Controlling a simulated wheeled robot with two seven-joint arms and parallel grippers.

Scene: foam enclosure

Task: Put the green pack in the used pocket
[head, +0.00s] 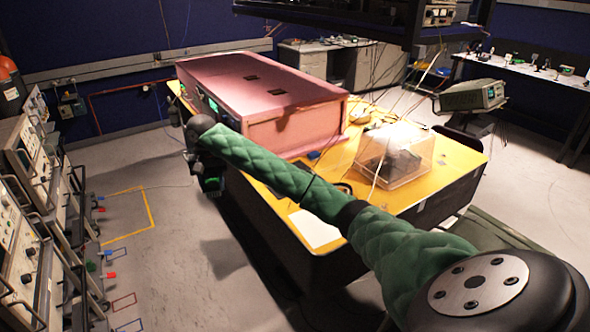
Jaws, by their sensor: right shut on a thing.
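A pink foam enclosure (275,88) stands on a yellow-topped table (437,160), with two small dark slots in its top. My right arm, in a green quilted sleeve, reaches from the lower right across the table to its left edge. My right gripper (210,184) hangs downward there, beside the table's dark side. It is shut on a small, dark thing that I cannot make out. A small bright green patch (213,104) shows in the enclosure's left side; I cannot tell whether it is the green pack. I cannot identify the used pocket. My left gripper is not in view.
A clear box (394,157) with dark contents stands on the table's right part, with thin wires around it. A white sheet (315,229) lies near the front edge. Instrument racks (40,165) line the left. Floor between racks and table is open.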

